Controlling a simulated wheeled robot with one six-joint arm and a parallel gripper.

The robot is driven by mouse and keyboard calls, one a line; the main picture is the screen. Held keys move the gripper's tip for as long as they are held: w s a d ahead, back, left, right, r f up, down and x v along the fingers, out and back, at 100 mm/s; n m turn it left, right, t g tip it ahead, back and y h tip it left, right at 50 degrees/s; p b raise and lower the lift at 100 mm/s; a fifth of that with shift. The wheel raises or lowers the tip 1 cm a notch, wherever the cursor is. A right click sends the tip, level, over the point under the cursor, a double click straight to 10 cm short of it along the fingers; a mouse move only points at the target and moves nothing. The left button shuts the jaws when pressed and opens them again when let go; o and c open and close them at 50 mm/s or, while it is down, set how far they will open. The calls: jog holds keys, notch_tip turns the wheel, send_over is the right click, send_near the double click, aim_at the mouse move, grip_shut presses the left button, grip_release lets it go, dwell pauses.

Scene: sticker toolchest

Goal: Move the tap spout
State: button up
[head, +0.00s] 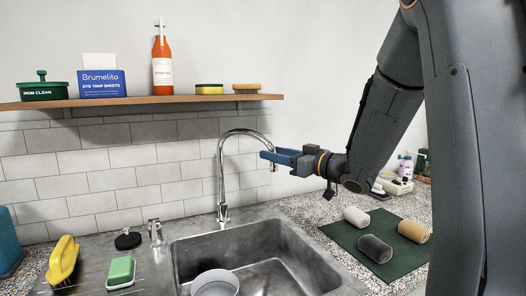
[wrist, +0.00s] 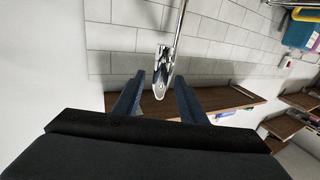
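The chrome tap spout (head: 221,165) rises from the back of the sink and arches over to the right in the head view. My gripper (head: 268,156) is at the downturned end of the spout, reaching in from the right. In the wrist view, the spout's end (wrist: 162,75) shows between the two blue fingers of my gripper (wrist: 158,82). The fingers are apart, with a gap on each side of the spout, closer on the right. I cannot tell whether either finger touches it.
The sink (head: 255,245) holds a bowl (head: 215,284). A green mat (head: 345,239) with rolled cloths lies right.

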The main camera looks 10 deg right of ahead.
jog(key=x, duration=0.5)
jog(key=shift+p, duration=0.4)
jog(key=shift+d, duration=0.1)
grip_shut()
